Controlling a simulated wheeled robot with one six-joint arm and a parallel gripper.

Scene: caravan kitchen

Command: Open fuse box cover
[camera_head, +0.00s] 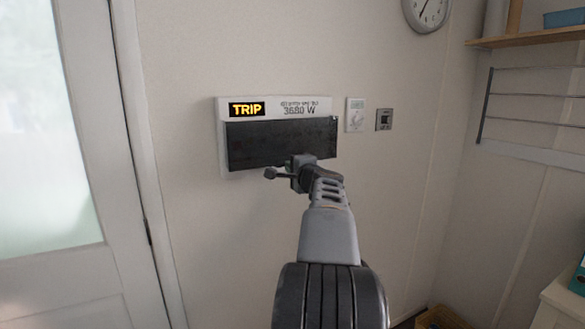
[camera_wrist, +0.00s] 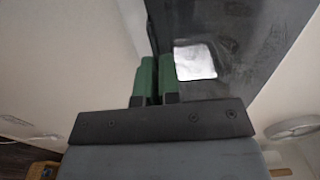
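The fuse box (camera_head: 222,140) is a white unit on the wall with a lit orange "TRIP" display and a "3680 W" readout along its top. Its dark, wide cover (camera_head: 265,142) lies over the front below the display and looks closed. My gripper (camera_head: 297,162) is at the cover's lower edge, right of its middle. In the wrist view, the green fingers (camera_wrist: 158,80) are close together, with a thin dark gap, beside the edge of the dark cover (camera_wrist: 240,60). A bright patch shows on the cover there. I cannot tell whether the fingers touch the cover.
A thermostat (camera_head: 355,114) and a small grey switch plate (camera_head: 384,119) are on the wall right of the box. A door with a frosted pane (camera_head: 45,130) is at left. A wall clock (camera_head: 427,12), shelf (camera_head: 530,38) and wire rack (camera_head: 530,95) are at right.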

